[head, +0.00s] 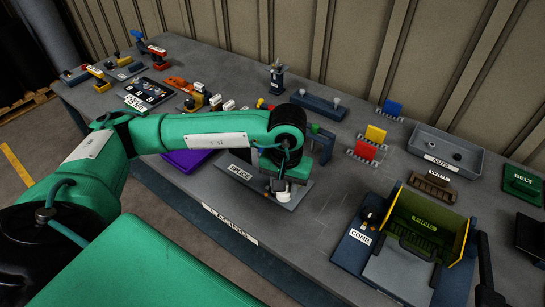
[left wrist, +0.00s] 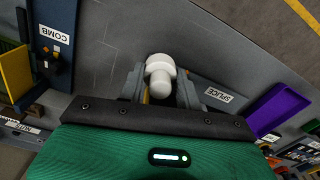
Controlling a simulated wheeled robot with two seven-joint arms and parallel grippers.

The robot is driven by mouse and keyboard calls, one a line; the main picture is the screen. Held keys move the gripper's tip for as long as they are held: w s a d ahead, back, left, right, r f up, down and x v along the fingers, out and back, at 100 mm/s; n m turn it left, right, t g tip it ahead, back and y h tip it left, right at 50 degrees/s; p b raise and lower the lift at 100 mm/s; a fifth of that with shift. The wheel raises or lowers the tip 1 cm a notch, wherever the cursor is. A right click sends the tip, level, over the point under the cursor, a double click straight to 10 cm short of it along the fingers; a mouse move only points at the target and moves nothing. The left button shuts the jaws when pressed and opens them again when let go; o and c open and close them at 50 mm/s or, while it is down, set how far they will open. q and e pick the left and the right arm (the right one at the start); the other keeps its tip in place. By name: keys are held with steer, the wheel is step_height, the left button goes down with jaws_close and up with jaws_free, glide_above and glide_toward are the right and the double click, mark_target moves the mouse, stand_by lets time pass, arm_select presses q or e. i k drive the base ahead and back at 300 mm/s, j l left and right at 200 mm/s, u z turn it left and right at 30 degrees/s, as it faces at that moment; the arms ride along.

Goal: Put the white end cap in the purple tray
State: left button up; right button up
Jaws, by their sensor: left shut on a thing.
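The white end cap (left wrist: 160,68) is between the fingers of my left gripper (left wrist: 160,88) in the left wrist view. My left gripper (head: 280,190) is shut on it, over the grey plate labelled SPLICE (head: 248,193). In the head view the white cap (head: 279,184) shows just below the gripper; I cannot tell whether it touches the plate. The purple tray (head: 188,160) lies left of the gripper, partly hidden behind my left arm. It also shows at the right of the left wrist view (left wrist: 278,108). My right gripper is not in view.
Right of the gripper is a dark comb fixture (head: 359,238) with a yellow-sided holder (head: 461,240). A grey tray (head: 430,146) stands farther back. Behind my arm are a blue-grey block (head: 318,107) and several small parts. The bench between the SPLICE plate and comb fixture is clear.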

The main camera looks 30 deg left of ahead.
mark_target(183, 159)
steer(key=u, duration=1.25)
steer(key=i+j+z, duration=0.2)
steer(key=i, duration=0.2)
steer(key=i+j+z, duration=0.2)
steer(key=i+j, duration=0.05)
steer(key=i, duration=0.1)
